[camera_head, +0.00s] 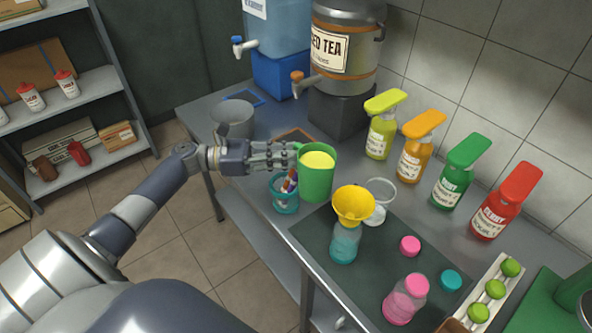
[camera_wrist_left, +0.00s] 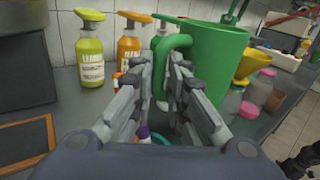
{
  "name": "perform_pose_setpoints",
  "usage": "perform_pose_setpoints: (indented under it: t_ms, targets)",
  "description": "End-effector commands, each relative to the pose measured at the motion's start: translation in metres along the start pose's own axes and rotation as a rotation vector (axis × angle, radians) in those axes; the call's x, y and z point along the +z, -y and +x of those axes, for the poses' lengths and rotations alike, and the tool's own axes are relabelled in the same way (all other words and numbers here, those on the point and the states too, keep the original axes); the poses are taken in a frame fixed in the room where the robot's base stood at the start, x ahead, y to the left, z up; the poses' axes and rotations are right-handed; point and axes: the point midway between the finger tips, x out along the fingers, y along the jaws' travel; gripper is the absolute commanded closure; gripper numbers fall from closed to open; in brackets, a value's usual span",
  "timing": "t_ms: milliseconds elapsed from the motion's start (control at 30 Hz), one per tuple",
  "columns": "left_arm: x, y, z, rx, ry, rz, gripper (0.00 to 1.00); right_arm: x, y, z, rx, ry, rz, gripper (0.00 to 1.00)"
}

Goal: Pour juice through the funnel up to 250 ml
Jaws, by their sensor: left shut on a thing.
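My left gripper (camera_head: 283,155) is shut on the handle of a green jug (camera_head: 317,183) with yellow juice (camera_head: 317,160) at its top. The jug is upright, left of and a little behind the funnel. In the left wrist view the fingers (camera_wrist_left: 172,85) close around the handle of the green jug (camera_wrist_left: 218,60). The yellow funnel (camera_head: 354,204) sits in the mouth of a teal-tinted bottle (camera_head: 345,245) on the dark mat (camera_head: 320,235); it also shows in the wrist view (camera_wrist_left: 252,62). Any volume marks are too small to read. My right gripper is not seen.
A teal cup of markers (camera_head: 285,195) stands just below the jug. A clear round-topped item (camera_head: 378,200) stands behind the funnel. A pink bottle (camera_head: 405,300), loose caps and several pump bottles (camera_head: 447,180) stand to the right.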

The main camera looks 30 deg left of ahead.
Motion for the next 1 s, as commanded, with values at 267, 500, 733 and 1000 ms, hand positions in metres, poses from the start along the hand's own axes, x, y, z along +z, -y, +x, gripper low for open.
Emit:
perform_pose_setpoints:
  t_ms: [267,500,733,1000]
  targets:
    - [0.014,-0.001,-0.002,-0.004,-0.017,0.029,1.0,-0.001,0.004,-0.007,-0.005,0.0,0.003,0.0]
    - [0.028,0.008,0.003,-0.001,-0.072,0.109,1.0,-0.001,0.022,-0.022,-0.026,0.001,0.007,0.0]
    - [0.042,0.015,0.006,0.003,-0.118,0.178,1.0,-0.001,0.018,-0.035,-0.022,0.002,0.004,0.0]
    - [0.06,0.021,0.01,0.006,-0.158,0.239,1.0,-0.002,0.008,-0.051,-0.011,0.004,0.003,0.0]
